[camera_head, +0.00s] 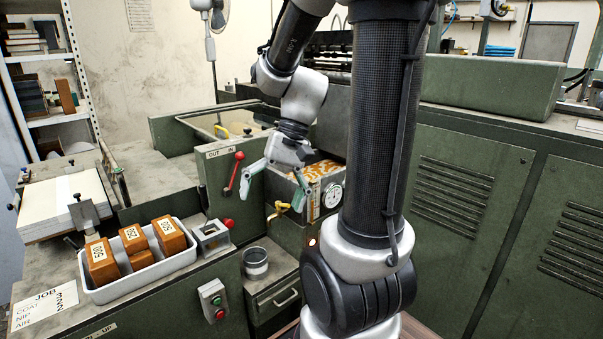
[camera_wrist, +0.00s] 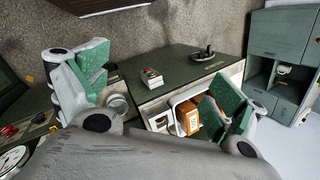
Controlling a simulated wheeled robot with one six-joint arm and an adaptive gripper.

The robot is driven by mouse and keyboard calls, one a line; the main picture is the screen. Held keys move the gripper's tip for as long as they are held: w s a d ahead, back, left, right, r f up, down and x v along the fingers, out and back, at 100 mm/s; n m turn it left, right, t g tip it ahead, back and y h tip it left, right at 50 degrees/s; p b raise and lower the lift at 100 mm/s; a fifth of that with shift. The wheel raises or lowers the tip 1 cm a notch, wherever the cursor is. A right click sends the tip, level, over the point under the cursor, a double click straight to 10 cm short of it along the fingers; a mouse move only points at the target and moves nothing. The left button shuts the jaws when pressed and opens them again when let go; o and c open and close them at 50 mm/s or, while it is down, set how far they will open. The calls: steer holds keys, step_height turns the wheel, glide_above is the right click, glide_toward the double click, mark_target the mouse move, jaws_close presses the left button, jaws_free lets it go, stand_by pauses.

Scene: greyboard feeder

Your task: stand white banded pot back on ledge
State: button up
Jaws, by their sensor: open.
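A pale pot with a darker band (camera_head: 255,263) stands, seemingly upright, on a low green ledge (camera_head: 283,268) above a drawer, right of the red-and-green button box. In the wrist view a round pale pot (camera_wrist: 117,104) shows just beside the left finger, partly hidden by it. My gripper (camera_head: 276,186) is open and empty, its green-padded fingers spread above and to the right of the pot in the head view. In the wrist view my gripper (camera_wrist: 160,88) has its fingers wide apart with nothing between them.
A white tray (camera_head: 142,287) with several numbered brown blocks stands left. A red-knobbed lever (camera_head: 235,172), a yellow tap (camera_head: 278,210) and a dial gauge (camera_head: 332,196) are close to my gripper. A metal block fixture (camera_head: 210,236) stands behind the button box (camera_head: 213,299).

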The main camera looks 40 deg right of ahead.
steer(key=s+d+r+n+t+h, duration=0.3)
steer(key=s+r+n+t+h, duration=0.1)
steer(key=s+r+n+h, duration=0.1)
step_height(320, 180, up, 2)
steer(key=shift+s+r+t, duration=0.15)
steer(key=shift+s+t, duration=0.25)
steer(key=shift+s, duration=0.3)
